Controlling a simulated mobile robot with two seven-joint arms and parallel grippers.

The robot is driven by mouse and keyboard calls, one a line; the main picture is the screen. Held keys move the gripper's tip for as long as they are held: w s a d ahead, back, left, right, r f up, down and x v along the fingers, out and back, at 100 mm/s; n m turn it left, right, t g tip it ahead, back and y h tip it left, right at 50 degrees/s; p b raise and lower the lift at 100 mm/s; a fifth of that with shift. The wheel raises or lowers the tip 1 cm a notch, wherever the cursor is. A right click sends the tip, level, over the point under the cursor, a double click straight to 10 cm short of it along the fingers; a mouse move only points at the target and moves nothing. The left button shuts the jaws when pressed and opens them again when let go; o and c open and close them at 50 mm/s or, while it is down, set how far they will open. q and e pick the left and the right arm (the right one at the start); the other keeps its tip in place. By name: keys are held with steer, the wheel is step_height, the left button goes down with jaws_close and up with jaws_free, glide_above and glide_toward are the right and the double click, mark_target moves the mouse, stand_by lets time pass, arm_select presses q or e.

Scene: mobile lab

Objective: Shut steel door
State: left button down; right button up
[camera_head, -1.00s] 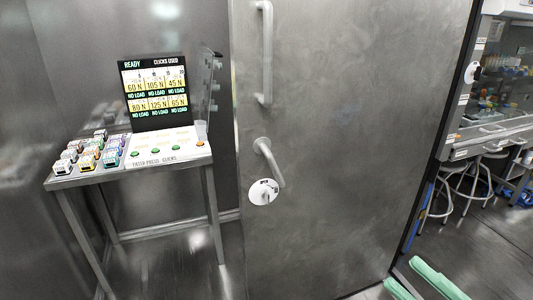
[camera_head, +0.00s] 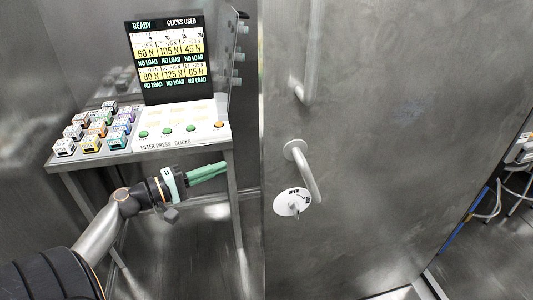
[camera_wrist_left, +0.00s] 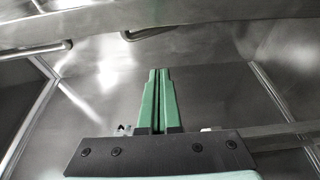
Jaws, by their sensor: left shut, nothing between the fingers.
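The steel door (camera_head: 400,130) fills the middle and right of the head view, standing ajar with a lab room showing past its right edge. It has a lever handle (camera_head: 307,172), a long vertical pull bar (camera_head: 306,60) above it and a round white dial marked OPEN (camera_head: 292,202) below. My left gripper (camera_head: 222,168) is in front of the table, left of the door's edge and apart from the handle. Its green fingers are shut together with nothing between them, as the left wrist view (camera_wrist_left: 158,100) also shows. My right gripper is not in view.
A steel table (camera_head: 226,146) stands at left with a display screen (camera_head: 170,58), several small labelled boxes (camera_head: 95,128) and a row of buttons (camera_head: 180,130). Stools (camera_head: 488,205) show past the door at right. Floor between table and door is clear.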

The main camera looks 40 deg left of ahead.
arm_select(q)
steer(key=p+x, duration=0.1)
steer(key=x, duration=0.9)
steer(key=shift+s+d+r+p, duration=0.2)
steer(key=shift+s+d+p, duration=0.65)
steer(key=shift+s+d, duration=0.6)
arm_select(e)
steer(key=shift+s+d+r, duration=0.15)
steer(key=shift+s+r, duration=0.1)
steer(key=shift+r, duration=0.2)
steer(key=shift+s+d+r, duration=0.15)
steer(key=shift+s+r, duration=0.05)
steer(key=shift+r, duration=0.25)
arm_select(q)
steer(key=shift+w+d, duration=0.1)
steer(key=shift+d, duration=0.05)
